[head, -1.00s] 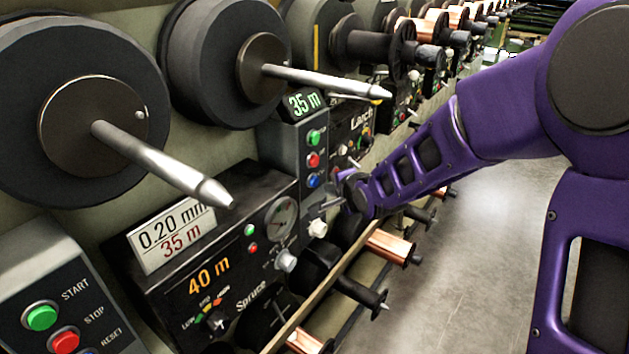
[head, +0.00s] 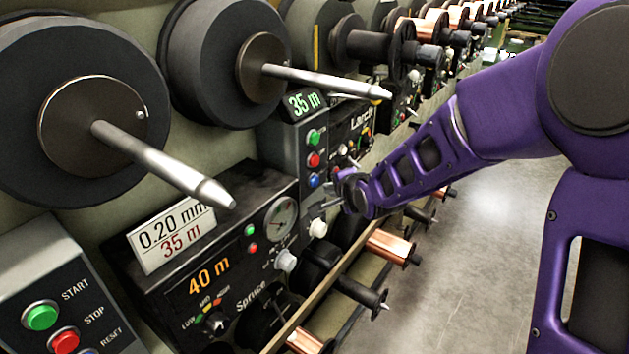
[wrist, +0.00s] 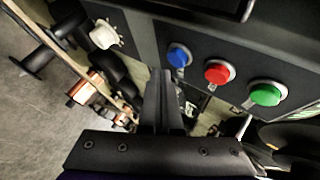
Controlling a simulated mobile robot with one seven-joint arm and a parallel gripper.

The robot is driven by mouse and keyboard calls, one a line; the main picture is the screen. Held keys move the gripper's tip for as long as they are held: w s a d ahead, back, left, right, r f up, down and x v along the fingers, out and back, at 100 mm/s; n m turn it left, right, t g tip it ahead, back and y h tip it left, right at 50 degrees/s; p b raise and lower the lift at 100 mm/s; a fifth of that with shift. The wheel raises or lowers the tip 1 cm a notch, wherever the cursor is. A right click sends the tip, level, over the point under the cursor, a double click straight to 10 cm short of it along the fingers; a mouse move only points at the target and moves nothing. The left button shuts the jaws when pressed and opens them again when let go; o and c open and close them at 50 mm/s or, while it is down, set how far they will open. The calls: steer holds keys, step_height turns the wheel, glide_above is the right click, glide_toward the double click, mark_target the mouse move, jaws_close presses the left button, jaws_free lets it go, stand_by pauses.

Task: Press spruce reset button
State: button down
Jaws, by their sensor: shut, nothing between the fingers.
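The Spruce panel (head: 236,275) is a black box with an orange "40 m" display, a dial gauge and knobs. Just behind it stands a grey button box (head: 290,150) with a green button (head: 314,136), a red button (head: 314,160) and a blue button (head: 313,181) in a column. In the wrist view the blue button (wrist: 179,56), red button (wrist: 217,73) and green button (wrist: 265,93) lie beyond my fingers. My gripper (head: 318,208) is shut and empty; it also shows in the wrist view (wrist: 168,80). It appears apart from the blue button.
Another button box (head: 55,290) labelled START, STOP, RESET is at the lower left; its lowest button is cut off. Metal spindles (head: 165,165) jut out above. A white knob (head: 318,228) is close to my gripper. Copper spools (head: 390,247) hang below. The floor at right is clear.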

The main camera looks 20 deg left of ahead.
steer(key=shift+a, duration=0.1)
steer(key=shift+w+a, duration=0.15)
steer(key=shift+a, duration=0.2)
steer(key=shift+w+a+b, duration=0.15)
steer(key=shift+a+b, duration=0.2)
steer(key=shift+a, duration=0.1)
stand_by(0.6)
steer(key=shift+s+d+p, duration=0.3)
steer(key=shift+d+p, duration=0.25)
steer(key=shift+d, duration=0.35)
steer(key=s+d+p, duration=0.2)
steer(key=d+p, duration=0.1)
steer(key=d, duration=0.2)
steer(key=shift+d+p, duration=0.35)
steer(key=shift+p, duration=0.05)
stand_by(0.4)
